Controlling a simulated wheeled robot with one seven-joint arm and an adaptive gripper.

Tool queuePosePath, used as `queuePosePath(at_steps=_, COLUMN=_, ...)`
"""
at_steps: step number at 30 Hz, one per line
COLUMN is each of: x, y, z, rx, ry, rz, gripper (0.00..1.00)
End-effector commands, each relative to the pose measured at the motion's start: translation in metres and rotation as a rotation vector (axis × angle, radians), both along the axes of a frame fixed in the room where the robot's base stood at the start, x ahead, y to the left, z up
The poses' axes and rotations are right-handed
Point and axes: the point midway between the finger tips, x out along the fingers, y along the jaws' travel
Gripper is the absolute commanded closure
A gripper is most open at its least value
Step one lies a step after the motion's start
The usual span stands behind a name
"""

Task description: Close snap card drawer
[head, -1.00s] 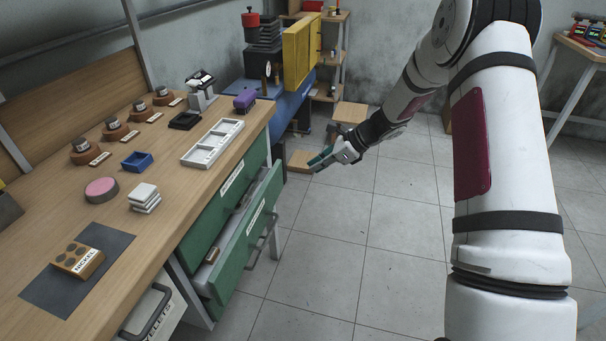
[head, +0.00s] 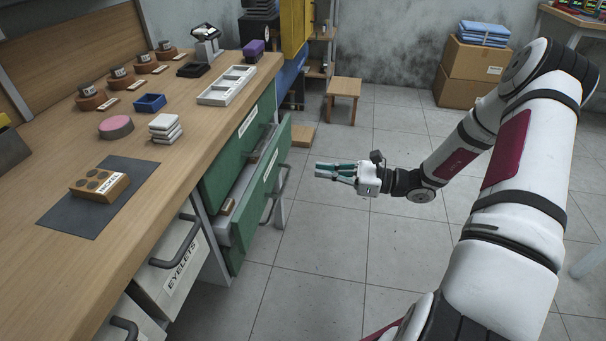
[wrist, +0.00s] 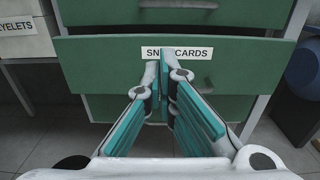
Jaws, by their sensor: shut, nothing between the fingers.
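The snap card drawer (head: 240,222) is the green drawer standing pulled out from the bench in the head view. Its dark bar handle (head: 278,194) is on its front. In the wrist view its green front (wrist: 95,70) faces me, with a white label (wrist: 178,53) reading "SN… CARDS", partly covered by my fingers. My gripper (head: 320,171) is shut and empty. It is to the right of the drawer in the head view, pointing left toward its front, with a visible gap. In the wrist view, the teal fingers (wrist: 168,75) overlap the label; contact is not evident there.
A closed green drawer (head: 245,125) is above the open one. A pale eyelets drawer (head: 172,262) is at its left. The wooden bench top (head: 150,210) holds trays and small parts. A small stool (head: 343,88) stands behind. The tiled floor (head: 330,270) is clear.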

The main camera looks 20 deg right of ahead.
Motion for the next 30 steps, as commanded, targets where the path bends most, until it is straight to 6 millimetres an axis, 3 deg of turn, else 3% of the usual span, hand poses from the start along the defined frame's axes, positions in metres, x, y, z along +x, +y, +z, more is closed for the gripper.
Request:
queuePosePath(at_steps=12, x=0.047, y=0.066, z=-0.002, rx=-0.002, ry=0.001, rz=0.005, gripper=1.0)
queuePosePath(at_steps=18, x=0.064, y=0.09, z=-0.002, rx=-0.002, ry=0.003, rz=0.003, gripper=1.0)
queuePosePath(at_steps=30, x=0.074, y=0.102, z=-0.001, rx=-0.003, ry=0.003, rz=0.001, gripper=1.0)
